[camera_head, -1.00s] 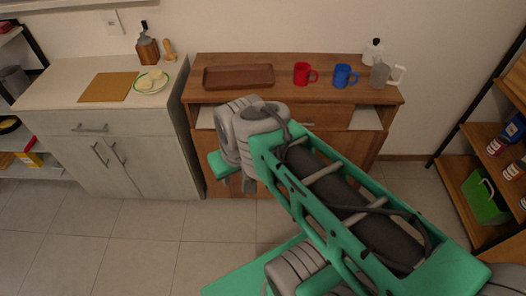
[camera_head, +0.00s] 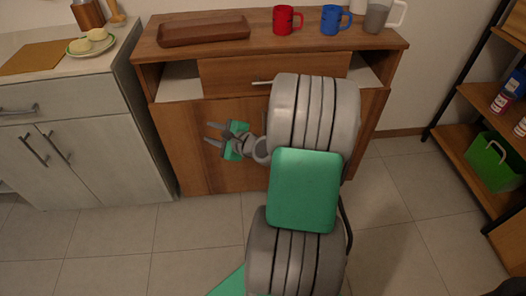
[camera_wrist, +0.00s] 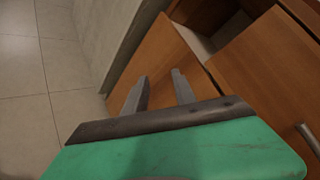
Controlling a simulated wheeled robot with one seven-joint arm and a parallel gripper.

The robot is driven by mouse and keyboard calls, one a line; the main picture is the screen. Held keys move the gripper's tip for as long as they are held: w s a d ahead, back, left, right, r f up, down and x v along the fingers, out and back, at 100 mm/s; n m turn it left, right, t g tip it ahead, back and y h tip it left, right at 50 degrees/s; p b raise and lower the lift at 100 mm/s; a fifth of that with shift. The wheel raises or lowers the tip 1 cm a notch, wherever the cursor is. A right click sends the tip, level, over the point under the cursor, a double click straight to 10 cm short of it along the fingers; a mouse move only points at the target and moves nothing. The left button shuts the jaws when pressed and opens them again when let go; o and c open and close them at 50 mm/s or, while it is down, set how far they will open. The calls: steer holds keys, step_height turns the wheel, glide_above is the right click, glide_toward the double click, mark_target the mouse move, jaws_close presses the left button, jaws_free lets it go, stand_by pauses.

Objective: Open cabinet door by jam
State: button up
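The wooden cabinet (camera_head: 160,140) stands in the middle of the head view, with brown doors below a drawer (camera_head: 225,75). Its door front looks closed. My gripper (camera_head: 211,134) is in front of the left part of the doors, fingers apart and pointing left. In the wrist view my gripper (camera_wrist: 158,82) is open and empty, with the brown door panel (camera_wrist: 165,55) behind its fingers. I cannot tell whether the fingers touch the door. My arm hides the right part of the doors, and I see no door handle. Small jars (camera_head: 500,104) stand on the right shelf; I cannot tell whether they are jam.
A wooden tray (camera_head: 205,30), a red mug (camera_head: 286,20), a blue mug (camera_head: 334,19) and a grey mug (camera_head: 376,18) stand on top. A green basket (camera_head: 490,165) sits on the right shelf. The floor in front is clear.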

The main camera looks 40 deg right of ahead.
steer(key=s+d+f+m+t+h+b, duration=0.2)
steer(key=d+f+m+h+b, duration=0.1)
steer(key=d+f+m, duration=0.45)
steer(key=m+h+b, duration=0.3)
steer(key=m+h, duration=0.3)
steer(key=m, duration=0.3)
glide_toward(264, 126)
steer(key=x, duration=0.3)
steer(key=shift+t, duration=0.3)
steer(key=x, duration=0.6)
steer(key=shift+w+d+f+b, duration=0.15)
steer(key=shift+w+d+b, duration=0.05)
steer(key=shift+w+b, duration=0.15)
steer(key=shift+w+d, duration=0.2)
steer(key=shift+w, duration=0.15)
jaws_close()
